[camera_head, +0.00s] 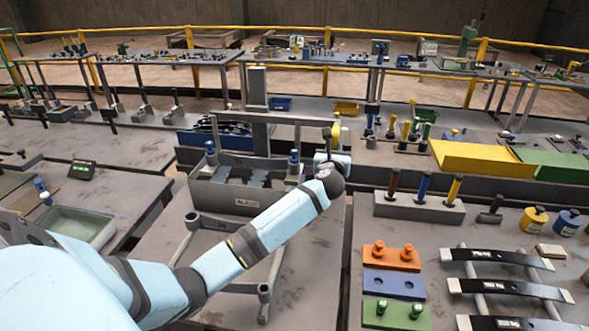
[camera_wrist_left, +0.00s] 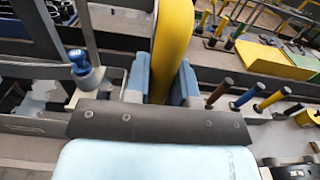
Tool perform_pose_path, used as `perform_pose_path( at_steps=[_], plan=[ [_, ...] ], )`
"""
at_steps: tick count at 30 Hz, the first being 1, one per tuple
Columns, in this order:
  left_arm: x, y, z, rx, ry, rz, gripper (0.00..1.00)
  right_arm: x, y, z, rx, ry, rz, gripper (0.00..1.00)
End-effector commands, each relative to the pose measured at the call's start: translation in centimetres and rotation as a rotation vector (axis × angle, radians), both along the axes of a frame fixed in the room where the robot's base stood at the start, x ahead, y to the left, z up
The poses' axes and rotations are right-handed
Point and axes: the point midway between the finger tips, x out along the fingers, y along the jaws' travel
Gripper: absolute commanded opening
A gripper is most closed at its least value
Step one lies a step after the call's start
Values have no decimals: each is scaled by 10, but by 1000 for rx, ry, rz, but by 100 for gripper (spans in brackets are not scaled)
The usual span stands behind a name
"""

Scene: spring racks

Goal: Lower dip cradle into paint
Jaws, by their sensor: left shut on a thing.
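A grey rectangular trough (camera_head: 222,198) with a label on its front stands on the middle table. A grey frame with a top crossbar (camera_head: 258,118) rises over it, and blue-topped knobs (camera_head: 294,160) stand at its sides. Blue-grey shapes show inside the trough; I cannot tell which is cradle and which is paint. A yellow handle (camera_head: 336,129) stands at the frame's right side. My left gripper (camera_head: 333,152) is shut on this handle; in the wrist view the yellow handle (camera_wrist_left: 173,45) sits between the light-blue fingers (camera_wrist_left: 162,82). My right gripper is not in view.
A grey tube stand (camera_head: 190,222) is in front of the trough, below my left arm. A shallow pale-green tray (camera_head: 78,224) is at left. A block with coloured handles (camera_head: 420,208) and dark curved strips (camera_head: 500,287) are at right. A yellow panel (camera_head: 478,158) lies behind.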

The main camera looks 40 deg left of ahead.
Motion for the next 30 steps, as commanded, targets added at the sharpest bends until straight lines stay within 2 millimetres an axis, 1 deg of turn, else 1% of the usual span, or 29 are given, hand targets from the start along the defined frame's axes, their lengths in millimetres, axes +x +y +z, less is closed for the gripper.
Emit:
perform_pose_path(
  at_steps=[11, 30],
  plan=[
    [0, 0, -1, 0, 0, 0, 0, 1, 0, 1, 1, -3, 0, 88],
    [-1, 0, -42, 0, 4, 1, 0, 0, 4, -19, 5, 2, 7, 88]
  ],
)
